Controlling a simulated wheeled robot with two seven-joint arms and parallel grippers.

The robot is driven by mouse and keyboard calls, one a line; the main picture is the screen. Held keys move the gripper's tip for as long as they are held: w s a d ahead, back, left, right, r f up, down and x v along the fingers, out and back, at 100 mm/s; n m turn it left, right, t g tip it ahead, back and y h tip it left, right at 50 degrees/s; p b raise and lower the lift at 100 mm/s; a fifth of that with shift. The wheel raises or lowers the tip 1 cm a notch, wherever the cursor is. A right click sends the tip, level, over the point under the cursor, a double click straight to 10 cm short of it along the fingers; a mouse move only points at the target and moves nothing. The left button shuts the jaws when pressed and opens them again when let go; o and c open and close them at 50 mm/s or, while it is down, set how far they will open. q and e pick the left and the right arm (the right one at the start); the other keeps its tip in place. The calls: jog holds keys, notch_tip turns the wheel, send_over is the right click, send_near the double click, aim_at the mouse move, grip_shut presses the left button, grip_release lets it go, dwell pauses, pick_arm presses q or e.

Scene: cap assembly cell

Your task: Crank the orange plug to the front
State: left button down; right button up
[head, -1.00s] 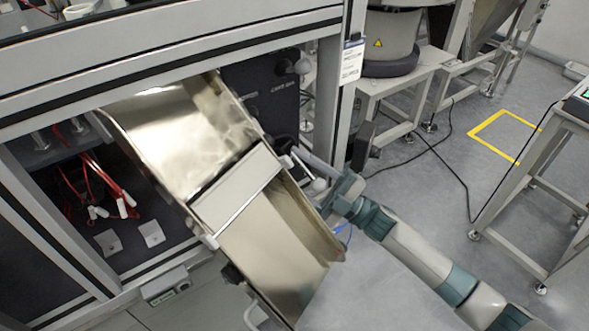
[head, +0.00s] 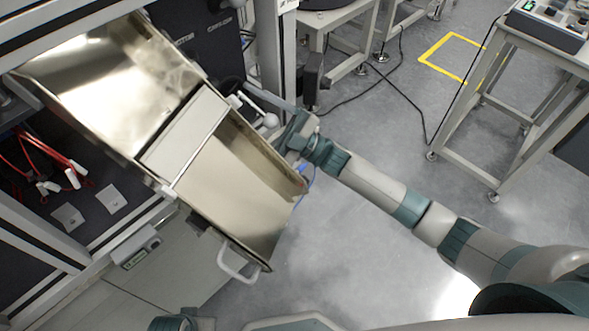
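I cannot see an orange plug in the head view. A metal chute (head: 240,195) slopes out of the machine's opening toward the lower middle. Beside its upper right edge are a dark round part (head: 231,85), a bare metal lever (head: 251,106) and a pale ball knob (head: 270,120). My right arm comes in from the right, and its gripper end (head: 291,131) is beside the chute, close to the knob. Its fingertips are hidden or too small to make out, so I cannot tell whether they hold the lever. My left gripper is not in view.
Red cables (head: 45,160) hang in the opening at left. A metal handle (head: 237,268) sticks out below the chute. A stand with a control box (head: 550,22) is at the upper right. The floor (head: 385,120) between is mostly clear, with a black cable and yellow marking.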

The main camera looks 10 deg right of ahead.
jog(key=m+t, duration=0.2)
jog(key=m, duration=0.1)
jog(key=shift+a+t, duration=0.1)
jog(key=shift+t, duration=0.3)
jog(key=m+t+h, duration=0.1)
jog(key=m+t, duration=0.1)
jog(key=m, duration=0.1)
jog(key=m+t, duration=0.3)
jog(key=shift+r+m+h, duration=0.15)
jog(key=shift+m+h, duration=0.15)
jog(key=shift+h, duration=0.1)
jog(key=b+v, duration=0.3)
jog(key=v, duration=1.5)
jog(key=w+d+f+m+h+p, duration=0.1)
jog(key=w+f+m+h, duration=0.1)
jog(key=f+h, duration=0.4)
jog(key=w+f+m+h+p, duration=0.1)
jog(key=w+f+m+h, duration=0.1)
jog(key=f+m+h, duration=0.3)
jog(key=shift+w+d+f+h+p, duration=0.2)
jog(key=shift+d+f+h+p, duration=0.3)
jog(key=shift+f, duration=1.8)
jog(key=shift+a, duration=0.1)
